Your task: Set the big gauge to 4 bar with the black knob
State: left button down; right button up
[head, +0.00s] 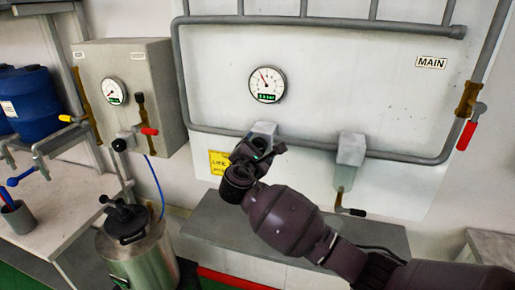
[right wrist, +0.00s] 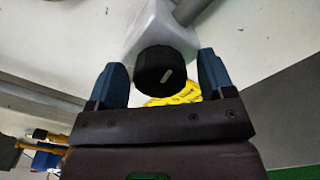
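The big gauge (head: 266,84) is a round white dial on the grey wall panel, with its needle pointing up and slightly left. Its green digital readout is too small to read surely. The black knob (right wrist: 166,72), with a pale mark on its face, sits on a grey block in the right wrist view. My right gripper (right wrist: 163,68) has one blue finger close on each side of the knob; I cannot tell whether they touch it. In the head view my right gripper (head: 252,158) covers the knob below the gauge. My left gripper is out of view.
Pipes (head: 310,141) run below the gauge. A second grey block (head: 351,150) with a black-handled valve stands to the right. A red-handled valve (head: 467,134) is at far right. A smaller gauge box (head: 150,75) and a steel pot (head: 140,262) are at left.

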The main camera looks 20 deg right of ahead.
jog(key=c, duration=0.9)
jog(key=m+b, duration=0.1)
jog(key=m, duration=0.2)
jog(key=shift+f+b, duration=0.2)
jog(key=shift+b, duration=0.2)
jog(key=shift+m, duration=0.5)
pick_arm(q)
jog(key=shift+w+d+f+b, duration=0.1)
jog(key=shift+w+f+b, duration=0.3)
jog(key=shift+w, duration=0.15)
pick_arm(e)
jog(key=shift+r+m, duration=0.1)
jog(key=shift+m, duration=0.4)
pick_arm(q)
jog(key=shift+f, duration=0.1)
pick_arm(e)
jog(key=o, duration=1)
jog(key=shift+c, duration=0.2)
pick_arm(q)
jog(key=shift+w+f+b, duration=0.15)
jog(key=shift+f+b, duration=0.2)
jog(key=shift+b, duration=0.25)
pick_arm(e)
jog(key=v, duration=1.1)
